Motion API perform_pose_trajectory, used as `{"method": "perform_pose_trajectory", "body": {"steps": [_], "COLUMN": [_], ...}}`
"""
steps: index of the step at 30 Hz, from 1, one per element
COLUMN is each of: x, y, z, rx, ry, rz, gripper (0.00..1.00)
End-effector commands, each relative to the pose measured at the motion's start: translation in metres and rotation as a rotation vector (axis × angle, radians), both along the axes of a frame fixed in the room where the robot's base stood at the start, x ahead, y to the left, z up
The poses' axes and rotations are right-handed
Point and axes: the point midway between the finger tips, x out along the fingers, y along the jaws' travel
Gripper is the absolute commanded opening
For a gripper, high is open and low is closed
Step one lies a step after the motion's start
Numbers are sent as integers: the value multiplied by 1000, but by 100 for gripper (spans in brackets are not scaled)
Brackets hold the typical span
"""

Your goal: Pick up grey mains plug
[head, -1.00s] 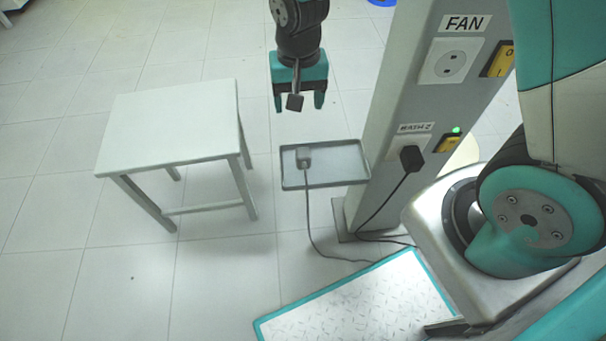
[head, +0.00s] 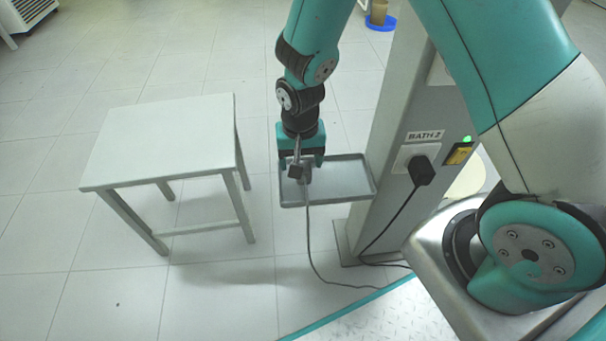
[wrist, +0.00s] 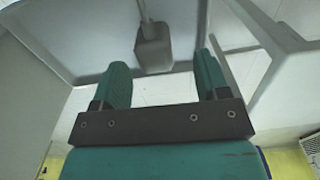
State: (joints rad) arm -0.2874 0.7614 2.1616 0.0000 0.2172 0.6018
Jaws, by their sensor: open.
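The grey mains plug (wrist: 153,50) stands on a shallow grey tray (head: 348,183), its cable (head: 310,240) hanging over the tray's front edge. My gripper points down at the left part of the tray. In the wrist view my gripper (wrist: 162,75) is open, with one teal finger to each side of the plug. The plug appears in line with the gap, around the fingertips; I cannot tell the exact depth.
A grey post (head: 385,170) stands right of the tray. A white table (head: 160,140) stands to the left, with clear floor between.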

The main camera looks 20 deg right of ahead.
Motion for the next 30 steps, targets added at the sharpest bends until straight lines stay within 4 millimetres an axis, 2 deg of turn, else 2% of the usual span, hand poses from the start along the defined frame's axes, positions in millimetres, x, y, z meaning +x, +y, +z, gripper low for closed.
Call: {"method": "perform_pose_trajectory", "body": {"steps": [3, 7, 15, 23, 30], "x": [-2, -2, -2, -2, -1], "y": [-5, -6, -6, -6, -5], "z": [-23, -42, -44, -44, -44], "rx": [-1, -1, -1, -1, -1], "ry": [3, 3, 1, 1, 1], "rz": [-1, 1, 0, 0, 0], "gripper": [68, 68, 68, 10, 10]}}
